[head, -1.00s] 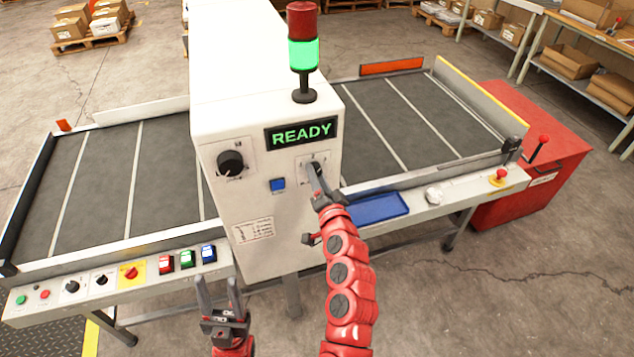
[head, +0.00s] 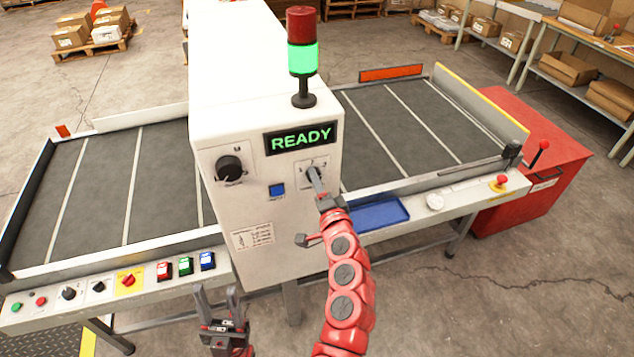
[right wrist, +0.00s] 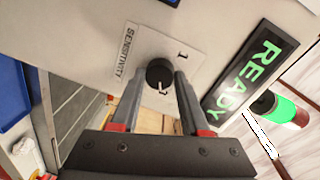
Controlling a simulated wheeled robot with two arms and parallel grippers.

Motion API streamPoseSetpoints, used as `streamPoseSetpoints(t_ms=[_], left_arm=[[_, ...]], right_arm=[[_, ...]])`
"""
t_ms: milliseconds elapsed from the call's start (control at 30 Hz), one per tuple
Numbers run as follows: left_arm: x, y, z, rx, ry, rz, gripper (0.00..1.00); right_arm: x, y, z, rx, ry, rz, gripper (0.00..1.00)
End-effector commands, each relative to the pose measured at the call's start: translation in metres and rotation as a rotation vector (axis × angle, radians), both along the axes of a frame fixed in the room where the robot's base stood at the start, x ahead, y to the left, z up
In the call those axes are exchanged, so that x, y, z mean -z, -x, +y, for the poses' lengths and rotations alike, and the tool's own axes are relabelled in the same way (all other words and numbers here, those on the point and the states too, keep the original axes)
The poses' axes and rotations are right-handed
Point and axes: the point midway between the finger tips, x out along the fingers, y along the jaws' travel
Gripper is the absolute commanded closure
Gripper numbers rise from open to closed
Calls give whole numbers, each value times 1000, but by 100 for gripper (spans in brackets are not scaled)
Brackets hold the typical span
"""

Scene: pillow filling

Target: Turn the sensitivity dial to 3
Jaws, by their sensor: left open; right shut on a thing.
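The sensitivity dial (right wrist: 158,74) is a round black knob with a pale pointer line, on a white plate labelled SENSITIVITY on the machine's front panel. In the right wrist view a printed 1 is readable beside it; other numbers are hidden or too small. My right gripper (right wrist: 167,90) has its two fingers on either side of the knob, shut on it. In the head view my right gripper (head: 315,180) covers most of the dial. My left gripper (head: 214,292) is open and empty, low in front of the machine, near the button rail.
The white machine (head: 240,205) carries a lit READY display (head: 300,138), another black knob (head: 229,169) and a blue button (head: 277,190). A blue tray (head: 380,214) lies on the right rail. Colored buttons (head: 185,265) line the left rail. A red cabinet (head: 520,195) stands right.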

Motion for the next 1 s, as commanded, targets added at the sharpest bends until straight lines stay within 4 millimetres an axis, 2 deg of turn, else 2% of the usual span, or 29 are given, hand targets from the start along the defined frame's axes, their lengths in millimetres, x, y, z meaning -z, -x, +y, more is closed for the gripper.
streamPoseSetpoints(t_ms=[133, 167, 300, 667, 867, 1000], left_arm=[[0, 0, 0, 0, 0, 0, 50], [0, 0, 0, 0, 0, 0, 50], [0, 0, 0, 0, 0, 0, 50], [1, 0, 0, 0, 0, 0, 50], [7, 0, 0, 0, 0, 0, 50], [12, 0, 0, 0, 0, 0, 50]], right_arm=[[0, 0, 0, 1, -1, 0, 100], [0, 0, 0, 1, -1, 0, 49], [0, 0, 0, 1, 0, 0, 25], [0, 3, 0, 0, 0, -1, 25], [1, 22, -6, 3, -1, -1, 25], [-1, 44, -11, -1, -2, -2, 25]])
